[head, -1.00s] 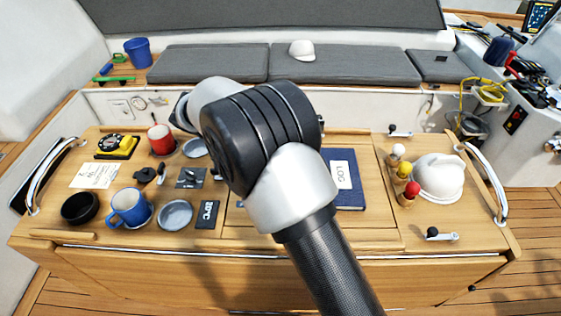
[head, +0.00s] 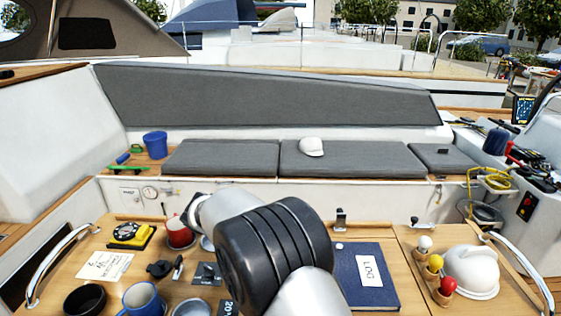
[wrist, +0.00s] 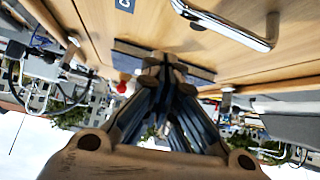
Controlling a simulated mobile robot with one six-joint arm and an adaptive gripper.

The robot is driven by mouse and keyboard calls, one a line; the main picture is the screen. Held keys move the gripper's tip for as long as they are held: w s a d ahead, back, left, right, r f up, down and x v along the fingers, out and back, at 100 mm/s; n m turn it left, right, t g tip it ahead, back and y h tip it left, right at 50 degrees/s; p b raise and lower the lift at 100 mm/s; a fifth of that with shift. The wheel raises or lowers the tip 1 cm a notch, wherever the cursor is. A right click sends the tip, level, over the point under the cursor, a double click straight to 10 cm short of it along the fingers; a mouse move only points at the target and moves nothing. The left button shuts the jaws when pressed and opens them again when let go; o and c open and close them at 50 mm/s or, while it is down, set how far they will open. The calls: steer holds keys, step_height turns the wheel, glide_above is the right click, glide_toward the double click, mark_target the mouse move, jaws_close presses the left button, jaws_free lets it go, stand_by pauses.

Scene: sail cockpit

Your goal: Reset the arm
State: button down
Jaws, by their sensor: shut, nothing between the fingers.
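My gripper (wrist: 165,62) shows in the wrist view with its fingers together and nothing between them. That view looks tilted or upside down, with the wooden table (wrist: 225,55) at the top. A metal grab rail (wrist: 235,32) on the table is near the gripper in that picture. In the head view my arm's large dark joint stands over the middle of the table (head: 415,285), and my fingertips are hidden behind the arm.
On the table are a blue mug (head: 142,300), a red mug (head: 180,233), a yellow-black instrument (head: 131,235), a blue log book (head: 358,272) and a white rounded object (head: 472,270). Colored knobs (head: 435,263) stand beside it. Behind is a cushioned bench (head: 225,158) with a white cap (head: 312,146).

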steer(key=s+d+r+n+y, duration=0.5)
steer(key=s+d+r+n, duration=0.2)
steer(key=s+d+r, duration=0.4)
steer(key=s+n+t+y, duration=0.4)
steer(key=s+n, duration=0.5)
steer(key=s, duration=0.8)
steer(key=shift+d+n+t+y, duration=0.25)
steer(key=shift+n+t+y, duration=0.05)
steer(key=shift+n+y, duration=0.1)
steer(key=c, duration=2.3)
jaws_free()
